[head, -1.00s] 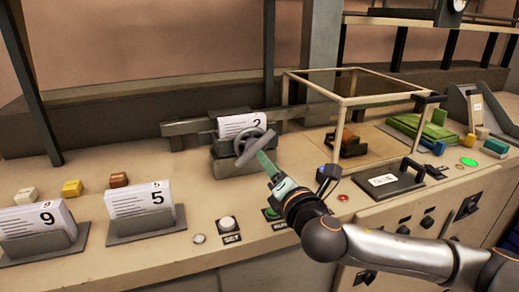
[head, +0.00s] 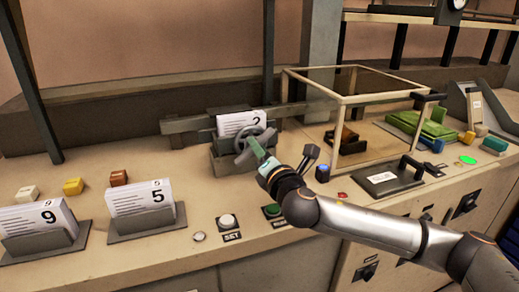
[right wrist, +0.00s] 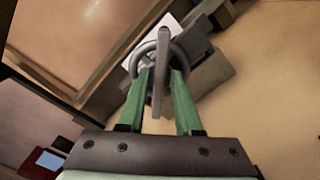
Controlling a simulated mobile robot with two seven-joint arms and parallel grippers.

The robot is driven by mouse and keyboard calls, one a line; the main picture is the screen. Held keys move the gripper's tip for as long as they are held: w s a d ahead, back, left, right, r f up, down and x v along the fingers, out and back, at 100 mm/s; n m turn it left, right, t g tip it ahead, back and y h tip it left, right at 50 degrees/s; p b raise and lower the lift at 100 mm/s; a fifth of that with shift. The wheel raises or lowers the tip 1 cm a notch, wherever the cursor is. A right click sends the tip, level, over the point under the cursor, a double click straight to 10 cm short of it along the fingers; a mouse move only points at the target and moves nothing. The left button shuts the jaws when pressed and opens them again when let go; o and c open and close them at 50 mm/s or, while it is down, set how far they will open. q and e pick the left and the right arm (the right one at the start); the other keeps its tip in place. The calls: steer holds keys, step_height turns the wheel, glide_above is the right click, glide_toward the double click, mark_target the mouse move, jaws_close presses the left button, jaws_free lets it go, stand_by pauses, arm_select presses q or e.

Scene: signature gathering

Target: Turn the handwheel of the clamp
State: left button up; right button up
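The clamp (head: 224,162) is a dark grey block on the worktop that holds a stack of white cards marked 2 (head: 238,123). Its grey handwheel (head: 271,134) faces me and is partly covered by my right gripper (head: 256,147). The fingers reach up to the wheel; contact is not clear. My left gripper is not in view.
Card holders marked 9 (head: 38,231) and 5 (head: 145,207) stand at the left. A framed glass case (head: 343,103) stands right of the clamp. Small dark levers (head: 310,153) and push buttons (head: 228,221) lie close to my right arm.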

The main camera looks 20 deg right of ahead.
jaws_close()
stand_by(0.5)
steer(key=m, duration=1)
steer(key=f+m+p, duration=0.1)
steer(key=m, duration=0.5)
stand_by(0.5)
steer(key=shift+o, duration=1.4)
jaws_free()
steer(key=shift+r, duration=0.1)
